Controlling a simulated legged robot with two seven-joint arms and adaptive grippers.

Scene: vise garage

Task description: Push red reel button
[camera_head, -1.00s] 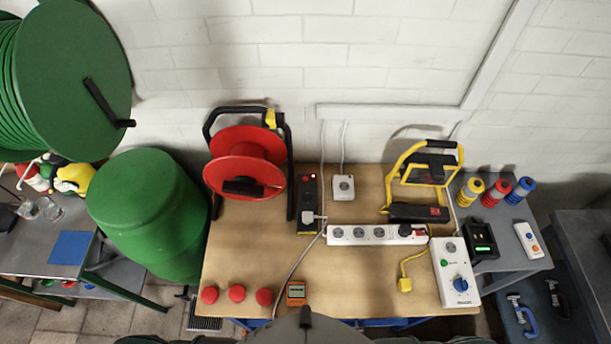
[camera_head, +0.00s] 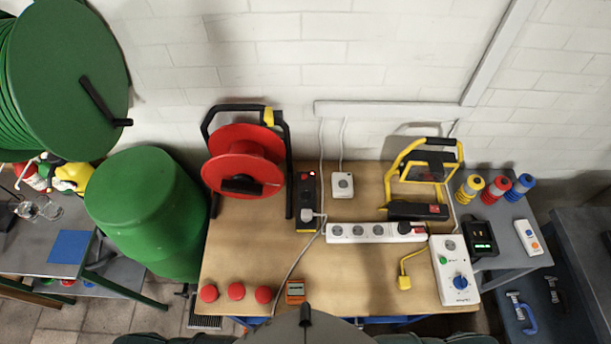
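A red cable reel (camera_head: 240,150) hangs upright in a black frame with a yellow part at its top, at the back left of the wooden table (camera_head: 350,290). A black handle sits on the reel's lower face. I cannot make out a separate button on the reel. Three red round knobs or buttons, left (camera_head: 208,293), middle (camera_head: 236,291) and right (camera_head: 264,295), stand in a row near the table's front left edge. A black power strip (camera_head: 306,195) with a small red light or switch lies beside the reel. Neither of my grippers is in view.
A white power strip (camera_head: 375,232), a yellow lamp (camera_head: 425,170), a white control box (camera_head: 455,272) and a small orange device (camera_head: 295,292) occupy the table. A green barrel (camera_head: 150,210) stands left of it. The table's middle front is mostly clear.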

